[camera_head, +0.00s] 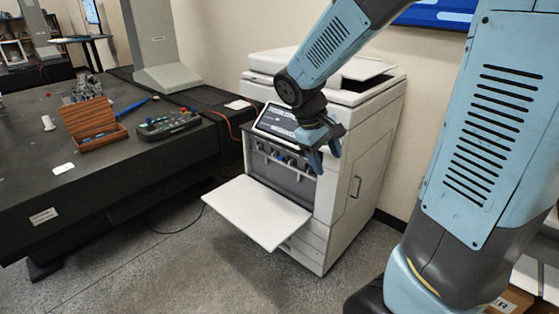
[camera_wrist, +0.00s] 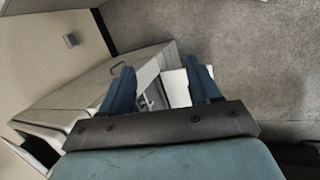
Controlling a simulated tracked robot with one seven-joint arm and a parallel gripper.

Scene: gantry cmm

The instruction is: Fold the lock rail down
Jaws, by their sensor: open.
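The white printer (camera_head: 358,150) stands against the wall with its front door (camera_head: 258,210) folded down flat. In the open front bay, a pale bar that looks like the lock rail (camera_head: 283,164) runs across in front of several dark parts with blue bits. Its exact tilt is too small to tell. My gripper (camera_head: 325,156) is open and empty, pointing down near the right end of the bay, seemingly apart from the bar. In the wrist view the two blue fingers of my gripper (camera_wrist: 161,72) spread apart, with the printer's open bay (camera_wrist: 153,95) and the door (camera_wrist: 177,88) showing between them.
A dark measuring table (camera_head: 120,165) stands to the left with a wooden box (camera_head: 92,121) and a control panel (camera_head: 168,125) on it. A cable lies on the floor by the printer. The grey floor (camera_head: 160,265) in front of the door is clear.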

